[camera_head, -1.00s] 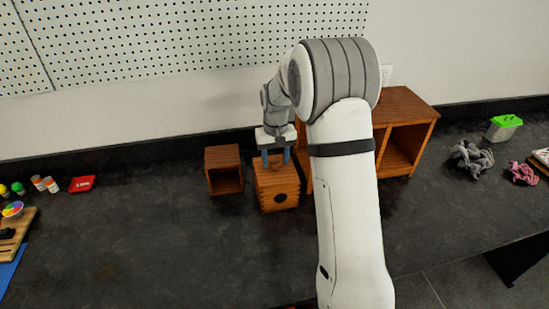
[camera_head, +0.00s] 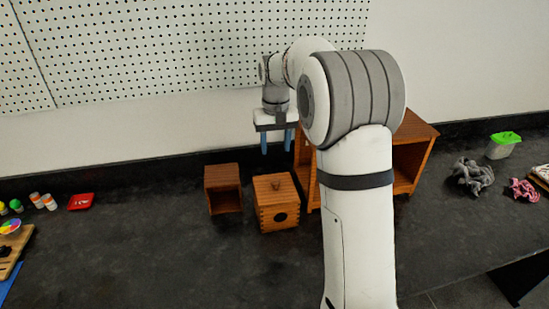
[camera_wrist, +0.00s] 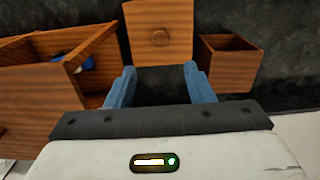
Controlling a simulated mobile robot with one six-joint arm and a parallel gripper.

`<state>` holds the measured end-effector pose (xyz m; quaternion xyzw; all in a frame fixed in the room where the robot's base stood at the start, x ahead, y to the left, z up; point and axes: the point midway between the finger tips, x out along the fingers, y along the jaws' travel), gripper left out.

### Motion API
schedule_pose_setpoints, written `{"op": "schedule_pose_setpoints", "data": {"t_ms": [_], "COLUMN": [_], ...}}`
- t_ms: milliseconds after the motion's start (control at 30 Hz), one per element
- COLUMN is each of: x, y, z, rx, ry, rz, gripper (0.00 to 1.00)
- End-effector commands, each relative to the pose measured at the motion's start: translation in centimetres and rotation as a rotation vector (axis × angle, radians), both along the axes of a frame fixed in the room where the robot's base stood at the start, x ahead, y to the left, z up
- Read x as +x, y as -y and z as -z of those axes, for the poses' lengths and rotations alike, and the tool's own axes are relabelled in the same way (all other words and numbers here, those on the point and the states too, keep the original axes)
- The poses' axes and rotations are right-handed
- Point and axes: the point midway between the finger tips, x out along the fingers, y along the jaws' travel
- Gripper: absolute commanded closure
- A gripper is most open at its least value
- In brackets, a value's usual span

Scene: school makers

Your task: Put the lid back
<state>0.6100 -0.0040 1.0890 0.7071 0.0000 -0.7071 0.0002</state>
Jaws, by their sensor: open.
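The wooden box (camera_head: 279,218) stands upright on the dark bench, with a round dark hole in its front. Its lid (camera_head: 265,186), with a small round knob, lies on top of the box and looks flat and closed. The lid also shows in the wrist view (camera_wrist: 159,18), with the knob near its middle. My gripper (camera_head: 277,146) is open and empty, above and behind the box, apart from the lid. In the wrist view its blue fingers (camera_wrist: 160,85) are spread with nothing between them.
A small open-fronted wooden box (camera_head: 223,188) stands left of the lidded box. A larger wooden shelf unit (camera_head: 413,142) stands close on its right, partly hidden by my arm. The bench in front is clear.

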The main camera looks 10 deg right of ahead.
Motion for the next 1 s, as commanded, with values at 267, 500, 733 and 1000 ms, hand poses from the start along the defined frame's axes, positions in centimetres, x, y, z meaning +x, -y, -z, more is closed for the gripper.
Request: {"op": "schedule_pose_setpoints", "data": {"t_ms": [267, 500, 733, 1000], "x": [-4.1, -13.0, -21.9, -29.3], "y": [0.1, 0.1, 0.2, 0.2], "z": [-2.6, -4.2, -3.4, -0.6], "rx": [0.0, -0.001, -0.001, -0.002], "ry": [0.037, 0.11, 0.181, 0.242], "rz": [0.001, 0.001, 0.002, 0.003], "gripper": [0.52, 0.52, 0.52, 0.52]}}
